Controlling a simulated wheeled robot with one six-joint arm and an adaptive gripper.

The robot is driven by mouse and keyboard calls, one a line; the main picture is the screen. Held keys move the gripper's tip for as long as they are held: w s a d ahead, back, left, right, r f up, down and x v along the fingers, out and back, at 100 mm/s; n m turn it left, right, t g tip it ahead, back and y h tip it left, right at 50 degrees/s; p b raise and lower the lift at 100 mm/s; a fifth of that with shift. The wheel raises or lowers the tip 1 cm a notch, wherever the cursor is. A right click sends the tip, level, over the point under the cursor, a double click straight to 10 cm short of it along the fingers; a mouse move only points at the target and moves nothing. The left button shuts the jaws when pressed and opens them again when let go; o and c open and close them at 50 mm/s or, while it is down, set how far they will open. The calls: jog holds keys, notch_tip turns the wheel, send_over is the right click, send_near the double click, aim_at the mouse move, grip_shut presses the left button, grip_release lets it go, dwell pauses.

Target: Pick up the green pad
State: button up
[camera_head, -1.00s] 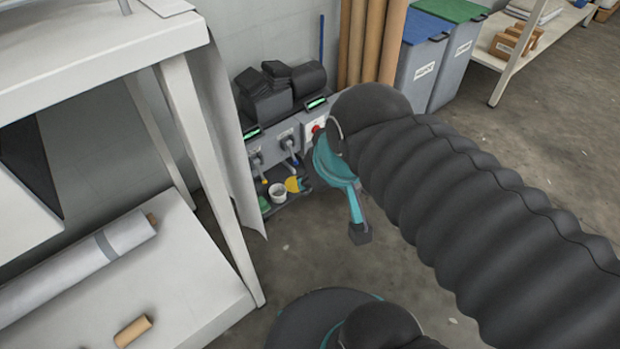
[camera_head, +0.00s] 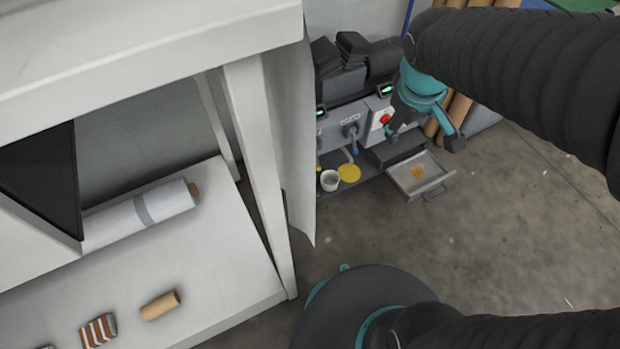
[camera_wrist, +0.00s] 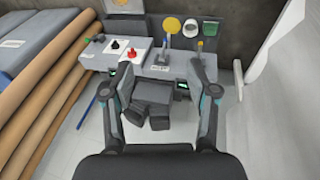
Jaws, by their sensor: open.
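The green pad (camera_wrist: 210,29) shows small in the wrist view, near the top right, lying on the dark shelf of the press beside a white cup. In the head view I cannot make it out; a pale hanging sheet seems to cover that spot. My gripper (camera_wrist: 155,72) is open in the wrist view, with its two fingers wide apart. Nothing is held between them. Dark folded blocks (camera_wrist: 153,102) lie in view between the fingers. The pad is beyond the right fingertip, apart from it.
The yellow disc (camera_head: 349,173) and white cup (camera_head: 329,180) share the shelf. A drawer (camera_head: 420,174) stands open to the right with something yellow inside. A white table (camera_head: 230,270) and pale sheet (camera_head: 296,140) stand left. Brown rolls (camera_wrist: 45,85) lean beside the press.

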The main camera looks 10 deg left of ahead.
jog(key=w+a+f+n+b, duration=0.1)
jog(key=w+a+f+n, duration=0.35)
jog(key=a+f, duration=0.2)
jog(key=n+h+b, duration=0.3)
jog(key=n, duration=1.1)
send_over(308, 186)
jog(key=s+a, duration=0.3)
jog(key=a, duration=0.1)
notch_tip(308, 186, down, 29)
jog(key=shift+m+g, duration=0.25)
jog(key=shift+g, duration=0.15)
jog(key=b+x, duration=0.2)
jog(key=x, duration=1.1)
jog(key=shift+a+f+b, duration=0.1)
jog(key=shift+f+b, duration=0.1)
jog(key=shift+b, duration=0.15)
grip_shut()
